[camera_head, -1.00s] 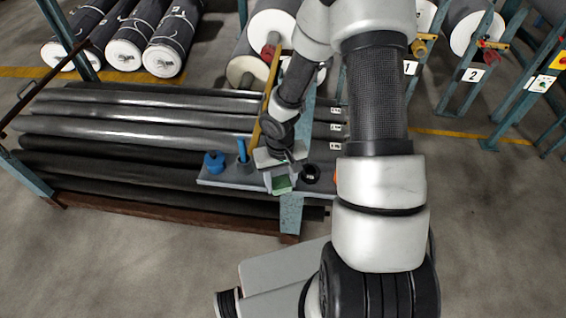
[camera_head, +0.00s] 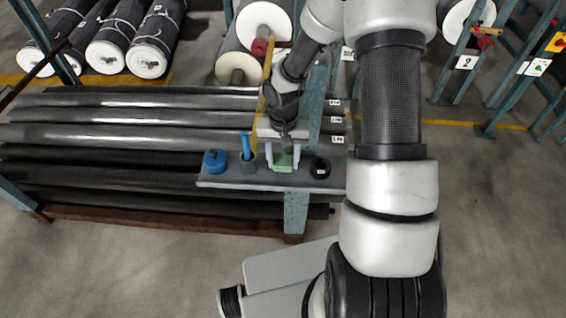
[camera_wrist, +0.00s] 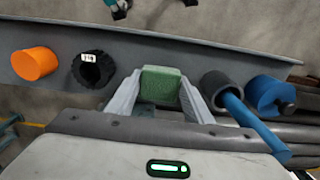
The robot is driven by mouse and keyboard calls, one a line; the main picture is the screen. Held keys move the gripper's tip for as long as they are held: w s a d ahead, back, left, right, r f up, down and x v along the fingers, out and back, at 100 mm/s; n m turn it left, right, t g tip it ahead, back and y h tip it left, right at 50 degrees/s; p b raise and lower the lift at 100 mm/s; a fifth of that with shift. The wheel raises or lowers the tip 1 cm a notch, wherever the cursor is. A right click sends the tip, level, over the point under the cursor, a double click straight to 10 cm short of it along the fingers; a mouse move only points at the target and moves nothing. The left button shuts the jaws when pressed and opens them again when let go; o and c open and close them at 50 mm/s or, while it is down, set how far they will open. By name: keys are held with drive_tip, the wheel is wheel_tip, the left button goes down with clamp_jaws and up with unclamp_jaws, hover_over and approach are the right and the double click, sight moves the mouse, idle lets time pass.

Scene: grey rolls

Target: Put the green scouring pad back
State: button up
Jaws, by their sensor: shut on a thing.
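The green scouring pad (camera_wrist: 160,84) is a small green block between the fingers of my gripper (camera_wrist: 160,98) in the wrist view. My gripper is shut on it. In the head view the pad (camera_head: 283,161) shows below my gripper (camera_head: 283,157), over the grey shelf (camera_head: 230,177). The shelf also shows in the wrist view (camera_wrist: 215,52). Whether the pad touches the shelf I cannot tell.
On the shelf are a blue round item (camera_head: 215,161), a grey cup (camera_head: 248,163) with a blue stick (camera_head: 246,146), and a black ring (camera_head: 320,167) with a label. An orange cylinder (camera_wrist: 35,64) shows in the wrist view. Long dark rolls (camera_head: 130,135) lie behind.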

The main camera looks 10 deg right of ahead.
drive_tip(key=shift+f, duration=0.7)
drive_tip(key=shift+f, duration=0.2)
drive_tip(key=o, duration=1)
